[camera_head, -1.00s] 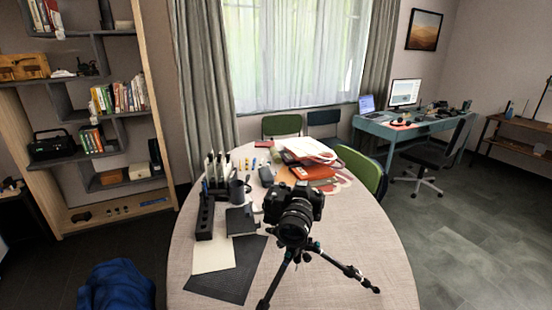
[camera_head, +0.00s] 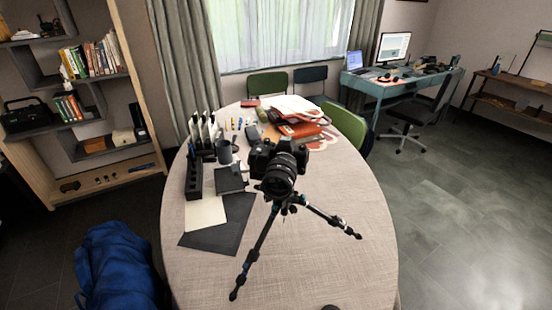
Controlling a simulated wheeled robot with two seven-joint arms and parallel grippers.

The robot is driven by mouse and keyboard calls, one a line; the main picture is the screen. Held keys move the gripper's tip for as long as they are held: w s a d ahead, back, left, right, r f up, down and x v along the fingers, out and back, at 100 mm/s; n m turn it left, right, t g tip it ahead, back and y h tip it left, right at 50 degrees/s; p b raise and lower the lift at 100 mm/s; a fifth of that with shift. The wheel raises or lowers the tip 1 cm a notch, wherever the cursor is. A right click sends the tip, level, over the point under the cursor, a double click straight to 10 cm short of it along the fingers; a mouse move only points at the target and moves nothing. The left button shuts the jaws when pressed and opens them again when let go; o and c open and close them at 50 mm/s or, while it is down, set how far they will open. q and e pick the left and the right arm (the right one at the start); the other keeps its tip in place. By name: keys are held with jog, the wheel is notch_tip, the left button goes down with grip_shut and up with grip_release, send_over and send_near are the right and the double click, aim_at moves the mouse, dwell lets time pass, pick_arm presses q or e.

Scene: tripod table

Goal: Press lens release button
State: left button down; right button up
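A black camera (camera_head: 268,158) stands on a black tripod (camera_head: 262,232) on the round table. Its lens (camera_head: 279,174) points toward me and slightly down. The tripod's legs spread toward the near left and the right. The lens release button is too small to make out. Neither of my grippers can be made out in the view.
The round table (camera_head: 330,240) is clear to the right and in front of the tripod. Left of the camera are a black holder (camera_head: 194,178), a mug (camera_head: 224,151), a notebook (camera_head: 229,179) and a dark mat (camera_head: 222,235). Orange folders (camera_head: 300,129) lie behind. A blue bag (camera_head: 115,265) is at lower left.

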jog(key=shift+a, duration=0.15)
grip_shut()
jog(key=shift+a, duration=0.2)
jog(key=shift+d, duration=0.3)
dwell(3.2)
